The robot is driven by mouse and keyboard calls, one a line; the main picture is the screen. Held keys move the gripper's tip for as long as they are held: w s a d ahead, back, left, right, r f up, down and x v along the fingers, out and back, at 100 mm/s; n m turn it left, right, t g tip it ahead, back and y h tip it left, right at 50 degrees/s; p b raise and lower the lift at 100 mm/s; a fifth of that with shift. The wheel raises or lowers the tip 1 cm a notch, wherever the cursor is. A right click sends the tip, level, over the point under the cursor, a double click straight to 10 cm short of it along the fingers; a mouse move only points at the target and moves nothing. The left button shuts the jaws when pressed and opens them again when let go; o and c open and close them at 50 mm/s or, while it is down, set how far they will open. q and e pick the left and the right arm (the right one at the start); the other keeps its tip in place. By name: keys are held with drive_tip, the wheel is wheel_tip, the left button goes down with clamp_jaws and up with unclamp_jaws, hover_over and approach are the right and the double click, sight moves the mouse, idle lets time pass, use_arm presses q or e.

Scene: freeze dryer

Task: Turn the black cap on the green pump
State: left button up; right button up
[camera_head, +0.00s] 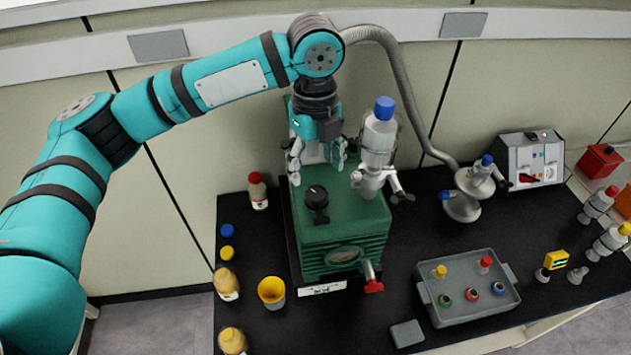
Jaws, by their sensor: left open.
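The green pump (345,240) stands on the black bench, with a red-handled tap at its front right. The black cap (317,197) sits on top of the pump, towards its left side. My left gripper (317,172) points down above the rear of the pump, behind the black cap in the picture. Its fingers are apart with nothing between them, and it looks clear of the cap. A clear vessel with a blue top (381,125) stands on the right of the pump top, close beside the gripper. My right gripper is not in view.
A grey corrugated hose (398,75) arches behind the pump to a metal fitting (462,207). Several bottles and a yellow cup (272,291) stand left of the pump. A grey tray (467,317) with small capped items lies front right. A control box (532,158) stands at the back right.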

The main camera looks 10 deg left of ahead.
sight(316, 193)
use_arm(q)
wheel_tip(316, 193, down, 6)
drive_tip(key=shift+s+d+r+p, duration=0.15)
drive_tip(key=shift+r+p, duration=0.05)
drive_tip(key=shift+p, duration=0.55)
drive_tip(key=shift+f, duration=0.6)
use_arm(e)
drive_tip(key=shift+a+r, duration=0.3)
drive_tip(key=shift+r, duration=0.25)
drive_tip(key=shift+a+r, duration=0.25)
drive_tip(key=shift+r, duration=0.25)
use_arm(q)
drive_tip(key=c, duration=1.2)
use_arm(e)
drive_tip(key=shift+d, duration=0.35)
